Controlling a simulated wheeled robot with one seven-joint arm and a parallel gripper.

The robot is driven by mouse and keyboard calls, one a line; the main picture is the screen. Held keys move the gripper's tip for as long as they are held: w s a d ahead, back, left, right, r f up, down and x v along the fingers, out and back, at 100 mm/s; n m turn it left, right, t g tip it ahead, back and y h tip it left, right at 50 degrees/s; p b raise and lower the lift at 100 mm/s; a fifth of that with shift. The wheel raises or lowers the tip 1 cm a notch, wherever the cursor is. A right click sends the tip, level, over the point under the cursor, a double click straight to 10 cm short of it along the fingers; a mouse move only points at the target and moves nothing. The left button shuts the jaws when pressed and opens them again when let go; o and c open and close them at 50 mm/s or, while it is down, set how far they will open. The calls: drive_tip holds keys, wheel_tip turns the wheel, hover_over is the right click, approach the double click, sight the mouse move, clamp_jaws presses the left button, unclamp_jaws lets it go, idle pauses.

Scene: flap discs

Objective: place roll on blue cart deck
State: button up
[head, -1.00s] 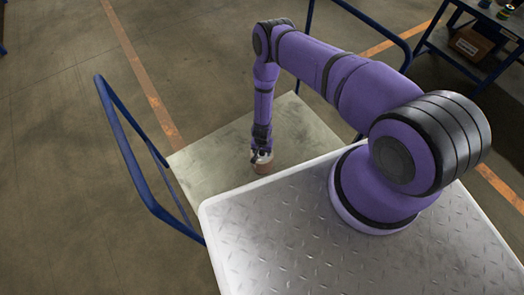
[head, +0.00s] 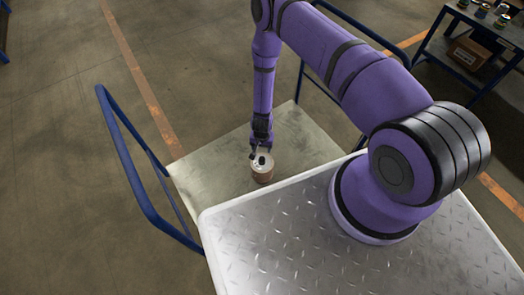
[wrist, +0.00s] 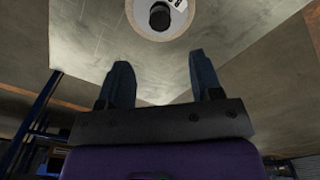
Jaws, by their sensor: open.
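The roll (head: 262,174) stands upright on the bare deck of the blue-railed cart (head: 212,172). It has a tan side, a pale top and a dark centre. In the wrist view the roll (wrist: 178,27) is at the top edge, partly cut off, with its pale face and black centre showing. My gripper (head: 261,147) is just above and behind the roll in the head view. In the wrist view my gripper (wrist: 164,72) has its two fingers apart with nothing between them, and the roll lies beyond the fingertips.
Blue tube rails (head: 130,155) stand at the cart's left and far right sides. A dark shelf table (head: 480,45) at the upper right holds several cans and a cardboard box (head: 468,53). The deck around the roll is clear.

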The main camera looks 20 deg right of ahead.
drive_tip(key=w+r+n+t+y, duration=0.1)
drive_tip(key=w+r, duration=0.5)
drive_tip(key=r, duration=0.7)
drive_tip(key=w+r+n+t, duration=0.1)
drive_tip(key=w+r, duration=0.4)
drive_tip(key=r, duration=0.8)
wheel_tip(320, 180, up, 24)
drive_tip(key=s+n, duration=0.2)
drive_tip(key=s+d+r+n+t, duration=0.1)
drive_tip(key=s+d+r, duration=0.1)
drive_tip(key=s+r, duration=0.65)
drive_tip(key=s+d+r+n+t, duration=0.15)
drive_tip(key=s+r, duration=0.35)
drive_tip(key=r, duration=0.7)
drive_tip(key=s+d+r, duration=0.2)
drive_tip(key=s+r, duration=0.1)
drive_tip(key=s, duration=0.7)
drive_tip(key=s+d+r+h, duration=0.1)
drive_tip(key=s+r, duration=0.2)
drive_tip(key=s, duration=0.7)
drive_tip(key=shift+d+r+t, duration=0.35)
drive_tip(key=shift+d, duration=0.05)
